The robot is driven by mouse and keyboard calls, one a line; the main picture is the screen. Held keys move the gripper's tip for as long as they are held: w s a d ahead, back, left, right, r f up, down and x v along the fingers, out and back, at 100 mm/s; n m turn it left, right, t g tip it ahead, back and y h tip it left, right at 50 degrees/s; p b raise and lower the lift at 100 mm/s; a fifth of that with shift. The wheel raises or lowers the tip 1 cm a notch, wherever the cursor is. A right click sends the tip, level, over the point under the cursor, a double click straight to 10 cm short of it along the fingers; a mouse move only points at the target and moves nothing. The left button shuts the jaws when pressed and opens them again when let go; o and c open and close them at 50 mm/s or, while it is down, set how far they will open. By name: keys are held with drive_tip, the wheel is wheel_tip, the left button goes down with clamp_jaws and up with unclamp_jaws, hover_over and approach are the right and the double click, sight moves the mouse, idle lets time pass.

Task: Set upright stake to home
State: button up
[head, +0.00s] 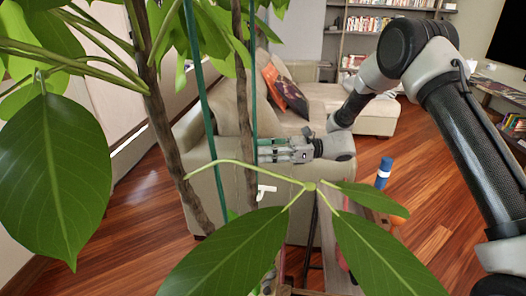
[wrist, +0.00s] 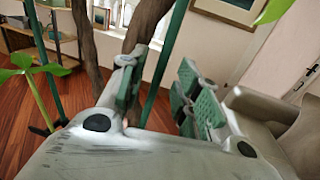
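One thin green stake (head: 253,75) runs upright in the head view and passes by the fingertips of my gripper (head: 262,150). In the wrist view a green stake (wrist: 166,58) shows tilted in the gap between my fingers (wrist: 160,92), nearer the left finger. The fingers stand well apart, and I see no contact on both sides of the stake. A second green stake (head: 195,75) slants down beside the left trunk in the head view. A green stake also stands at the left of the wrist view (wrist: 42,60).
Brown plant trunks (head: 165,130) (wrist: 147,25) stand close to the stakes. Large leaves (head: 55,180) cover much of the head view's left and bottom. A beige sofa (head: 215,115) stands behind my gripper. A blue cylinder (head: 384,170) is to the right. Wooden floor (head: 440,225) is open there.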

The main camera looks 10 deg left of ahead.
drive_tip(key=v, duration=1.1)
drive_tip(key=shift+d, duration=0.1)
